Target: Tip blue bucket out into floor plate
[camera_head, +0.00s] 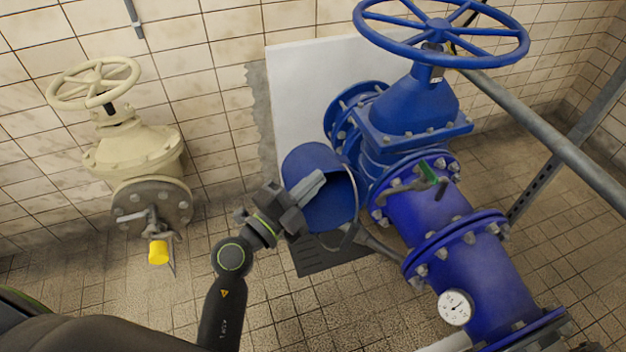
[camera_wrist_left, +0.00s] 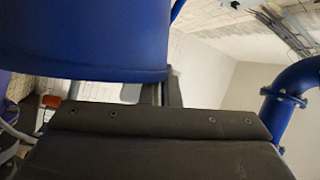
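The blue bucket (camera_head: 316,168) is held up in front of the blue valve, tilted well over onto its side with its mouth toward the right. Its wire handle hangs at the mouth side. No contents show. My left gripper (camera_head: 306,192) is at the bucket's left side with its fingers on the bucket. In the left wrist view the bucket (camera_wrist_left: 85,40) fills the upper left, close against the fingers (camera_wrist_left: 165,90). The dark floor plate (camera_head: 322,260) lies on the tiles below the bucket, partly covered by it and the gripper. My right gripper is not in view.
The blue valve (camera_head: 412,105) and its pipe (camera_head: 487,272) with a gauge (camera_head: 455,307) stand close on the right. A cream valve (camera_head: 132,150) with a yellow-ended fitting (camera_head: 158,252) stands on the left. A grey rail (camera_head: 545,135) crosses at right. Tiled floor is open in front.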

